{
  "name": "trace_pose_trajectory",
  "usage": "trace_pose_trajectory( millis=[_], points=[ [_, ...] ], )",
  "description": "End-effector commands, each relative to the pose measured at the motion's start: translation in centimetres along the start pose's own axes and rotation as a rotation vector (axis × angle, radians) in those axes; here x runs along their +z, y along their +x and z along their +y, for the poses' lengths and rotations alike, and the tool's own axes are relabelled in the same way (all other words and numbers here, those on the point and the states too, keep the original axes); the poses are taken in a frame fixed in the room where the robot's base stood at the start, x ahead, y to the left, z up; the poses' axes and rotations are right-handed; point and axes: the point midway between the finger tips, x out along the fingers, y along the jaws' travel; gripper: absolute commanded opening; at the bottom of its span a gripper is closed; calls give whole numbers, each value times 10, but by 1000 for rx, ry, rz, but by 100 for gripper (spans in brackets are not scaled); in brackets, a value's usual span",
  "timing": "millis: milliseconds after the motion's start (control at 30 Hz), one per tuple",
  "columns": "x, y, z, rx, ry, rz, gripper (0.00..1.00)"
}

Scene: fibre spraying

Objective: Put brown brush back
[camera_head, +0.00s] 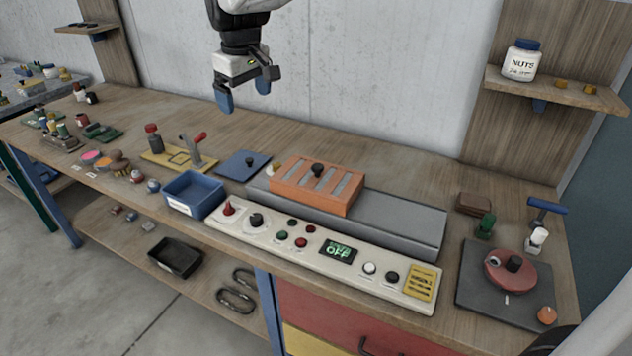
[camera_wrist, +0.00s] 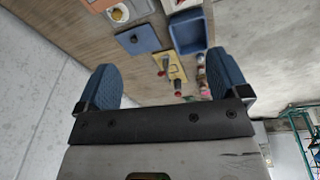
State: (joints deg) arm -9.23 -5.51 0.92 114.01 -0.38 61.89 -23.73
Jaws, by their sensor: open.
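My gripper (camera_head: 243,92) is open and empty, high above the back of the bench near the wall. Its two blue fingers also show wide apart in the wrist view (camera_wrist: 163,82). I cannot make out bristles or a handle on any brown thing, so I cannot tell for sure which is the brown brush. One candidate is a small dark brown block (camera_head: 474,203) lying on the bench at the right, far from my gripper. Another is a brown rounded piece (camera_head: 119,160) at the left, beside a pink disc (camera_head: 92,156) and an orange disc (camera_head: 105,163).
A blue bin (camera_head: 194,195), a yellow plate with a lever (camera_head: 178,158) and a blue square plate (camera_head: 244,165) stand below my gripper. An orange slotted block (camera_head: 316,186) sits on a grey rail behind the control panel (camera_head: 322,252). A wall shelf (camera_head: 557,93) holds a jar.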

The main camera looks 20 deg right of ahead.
Motion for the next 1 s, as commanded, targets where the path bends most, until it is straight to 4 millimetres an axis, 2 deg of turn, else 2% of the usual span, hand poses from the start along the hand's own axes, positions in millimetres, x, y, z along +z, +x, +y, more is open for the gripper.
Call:
trace_pose_trajectory(
  millis=[33, 100, 567, 1000],
  points=[
    [17, -1, -2, 3, 25, 3, 93],
    [36, -1, -5, 6, 58, 7, 93],
    [165, 12, -32, 26, 277, 31, 93],
    [280, 48, -71, 43, 485, 58, 93]
  ],
)
